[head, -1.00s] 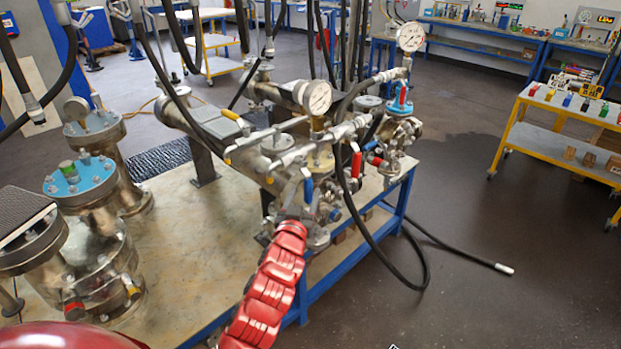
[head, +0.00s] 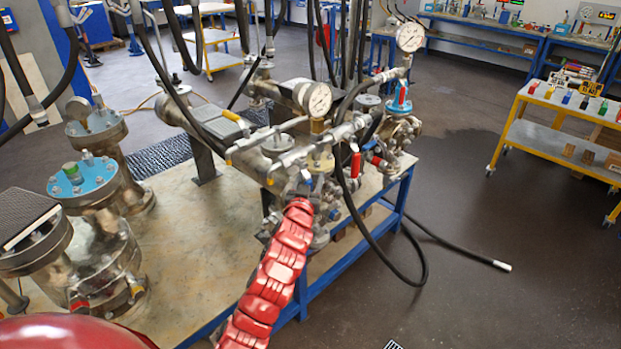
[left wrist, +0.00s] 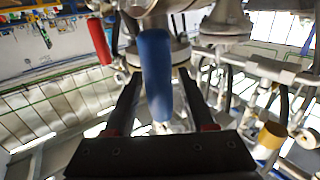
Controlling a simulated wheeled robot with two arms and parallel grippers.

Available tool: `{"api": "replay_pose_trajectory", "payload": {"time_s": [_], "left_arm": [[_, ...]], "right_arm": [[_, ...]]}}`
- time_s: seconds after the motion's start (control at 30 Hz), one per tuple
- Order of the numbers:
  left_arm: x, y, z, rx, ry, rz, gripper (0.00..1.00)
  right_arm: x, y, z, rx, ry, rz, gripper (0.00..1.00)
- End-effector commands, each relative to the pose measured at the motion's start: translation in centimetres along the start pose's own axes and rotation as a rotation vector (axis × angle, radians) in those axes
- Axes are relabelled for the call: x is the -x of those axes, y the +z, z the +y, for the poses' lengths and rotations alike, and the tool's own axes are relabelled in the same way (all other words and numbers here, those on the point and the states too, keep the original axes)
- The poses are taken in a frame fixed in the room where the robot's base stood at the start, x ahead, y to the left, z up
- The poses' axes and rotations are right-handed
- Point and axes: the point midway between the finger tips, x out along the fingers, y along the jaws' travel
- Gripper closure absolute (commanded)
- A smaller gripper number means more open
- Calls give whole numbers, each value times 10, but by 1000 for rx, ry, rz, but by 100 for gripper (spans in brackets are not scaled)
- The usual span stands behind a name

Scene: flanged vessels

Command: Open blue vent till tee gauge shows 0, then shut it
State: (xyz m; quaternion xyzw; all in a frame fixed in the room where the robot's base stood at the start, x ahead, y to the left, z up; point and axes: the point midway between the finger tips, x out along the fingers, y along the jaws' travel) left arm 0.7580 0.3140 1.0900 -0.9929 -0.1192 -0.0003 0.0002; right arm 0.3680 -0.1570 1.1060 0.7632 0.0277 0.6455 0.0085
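In the left wrist view the blue vent handle (left wrist: 156,75) hangs between the two dark fingers of my left gripper (left wrist: 157,85). The fingers are apart, one on each side of the handle, and gaps show on both sides. In the head view the gripper (head: 308,186) is at the near valve cluster, where my red arm mostly hides the handle. A near round gauge (head: 319,98) and a farther one (head: 410,37) stand above the pipework. Their needles are too small to read, and I cannot tell which is the tee gauge. My right gripper is out of view.
A red handle (head: 356,165) is right of the gripper; it seems to show in the wrist view too (left wrist: 99,41). A black hose (head: 424,265) loops beside the blue-framed bench (head: 330,268). Flanged vessels (head: 108,270) stand left.

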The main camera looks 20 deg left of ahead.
Motion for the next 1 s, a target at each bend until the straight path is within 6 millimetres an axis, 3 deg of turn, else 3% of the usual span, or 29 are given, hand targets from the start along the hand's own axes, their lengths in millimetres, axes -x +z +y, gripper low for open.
{"api": "replay_pose_trajectory", "payload": {"time_s": [0.03, 0.3, 1.0], "left_arm": [[0, 0, 0, 0, 0, 0, 56], [0, 0, 0, 0, 0, -1, 100], [0, 1, 0, 0, 0, -2, 100]], "right_arm": [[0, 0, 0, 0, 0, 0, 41], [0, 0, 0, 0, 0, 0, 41], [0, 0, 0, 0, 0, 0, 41]]}}
